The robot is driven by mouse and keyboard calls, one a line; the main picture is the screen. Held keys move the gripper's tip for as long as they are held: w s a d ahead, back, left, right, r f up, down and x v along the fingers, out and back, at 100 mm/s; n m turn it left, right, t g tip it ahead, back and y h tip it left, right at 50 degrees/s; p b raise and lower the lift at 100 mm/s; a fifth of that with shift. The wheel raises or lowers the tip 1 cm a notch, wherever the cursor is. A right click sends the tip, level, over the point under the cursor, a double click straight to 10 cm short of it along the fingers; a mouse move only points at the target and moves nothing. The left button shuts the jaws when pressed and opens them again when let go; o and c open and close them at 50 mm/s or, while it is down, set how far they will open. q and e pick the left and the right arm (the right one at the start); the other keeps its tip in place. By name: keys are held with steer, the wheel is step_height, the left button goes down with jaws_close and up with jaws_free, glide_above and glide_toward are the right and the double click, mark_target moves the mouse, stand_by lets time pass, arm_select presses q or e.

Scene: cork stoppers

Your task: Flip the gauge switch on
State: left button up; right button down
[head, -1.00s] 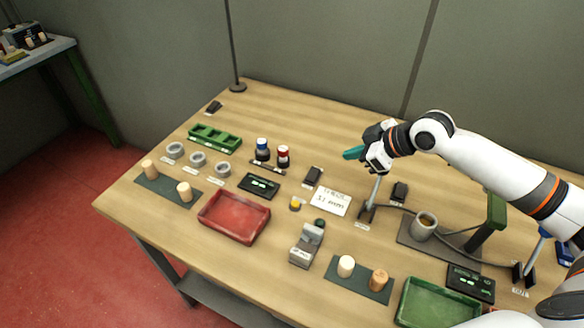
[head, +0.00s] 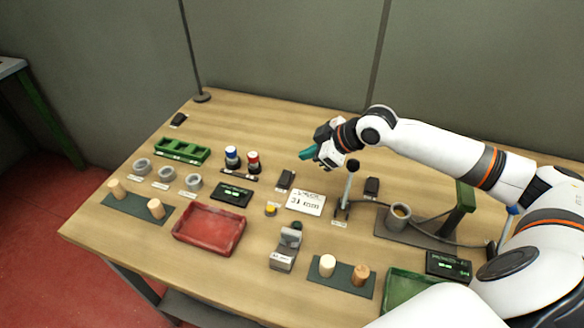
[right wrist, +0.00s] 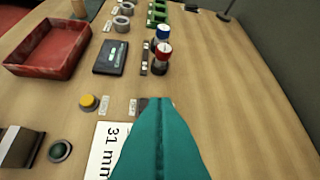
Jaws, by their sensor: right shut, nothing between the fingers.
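My right gripper (head: 308,153) has teal fingers, shut and empty, held above the table behind the number card. In the right wrist view its fingers (right wrist: 160,140) fill the lower middle. A small black switch (head: 285,180) with a label lies on the table, below and left of the fingertips. In the right wrist view the fingers hide most of this switch (right wrist: 143,104). Another black switch (head: 372,187) stands right of an upright lever (head: 347,188) with a black knob. The labels are too small to read, so I cannot tell which is the gauge switch. My left gripper is out of view.
The card (head: 306,202) reads 31 mm. A yellow button (head: 270,210), a black display (head: 232,194) and red and blue-topped knobs (head: 253,162) are nearby. A red tray (head: 208,229) lies in front.

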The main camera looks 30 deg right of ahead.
steer(key=p, duration=0.1)
glide_above(285, 174)
steer(key=s, duration=0.2)
steer(key=f, duration=0.5)
steer(key=shift+s+d, duration=0.1)
steer(key=shift+d, duration=0.1)
steer(key=shift+d+f, duration=0.25)
steer(key=shift+f, duration=0.95)
steer(key=shift+d+f, duration=0.15)
steer(key=shift+f, duration=0.45)
steer(key=shift+f, duration=0.1)
steer(key=shift+w+d+f, duration=0.15)
steer(key=shift+w+f, duration=0.05)
steer(key=shift+f, duration=0.05)
